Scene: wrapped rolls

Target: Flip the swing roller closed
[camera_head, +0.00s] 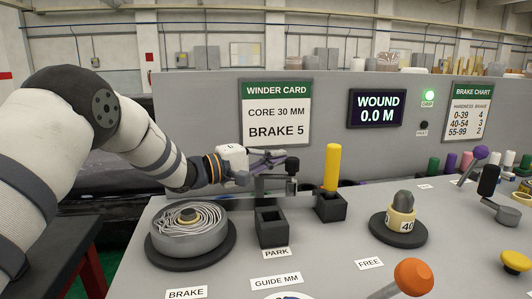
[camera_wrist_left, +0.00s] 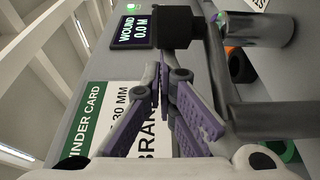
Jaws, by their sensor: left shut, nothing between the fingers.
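The swing roller appears to be the grey metal arm (camera_head: 268,185) with a dark end block (camera_head: 291,166), behind the square black PARK holder (camera_head: 272,228). In the left wrist view, the dark block (camera_wrist_left: 165,26) and a grey bar (camera_wrist_left: 222,75) lie just beyond the fingers. My left gripper (camera_head: 282,160) reaches in from the left, its purple fingers shut and empty beside the dark block. In the left wrist view its fingertips (camera_wrist_left: 165,78) are together; I cannot tell whether they touch the block. My right gripper is out of view.
A round dish (camera_head: 188,238) with coiled pale strip sits left of the PARK holder. A yellow post (camera_head: 332,167) stands in a black block to the right. A roll marked 40 (camera_head: 401,218) is on the FREE side, with an orange knob (camera_head: 413,277) in front. A panel with signs stands behind.

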